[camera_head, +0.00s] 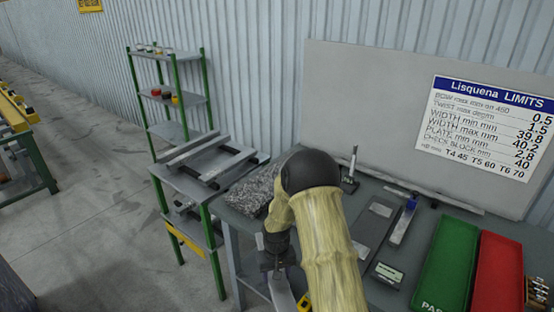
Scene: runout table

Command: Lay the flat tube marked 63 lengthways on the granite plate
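The granite plate (251,191) is a speckled grey slab at the left end of the bench, left of my arm. Its right part is hidden behind the arm, and no tube shows on its visible top. My gripper (279,268) points down at the bench's near left side, below the plate in the picture. A pale grey flat strip (283,293) shows directly under it, cut by the picture's bottom edge. It may be a flat tube. The fingers are too small and dark to show whether they grip it. No mark 63 can be read.
A green-legged rack (205,185) with grey bars stands left of the plate, before a shelf (170,92). Right of my arm lie a grey flat piece (371,224), a blue-marked tool (404,219), a small gauge (388,275), a green tray (446,262) and a red tray (499,270).

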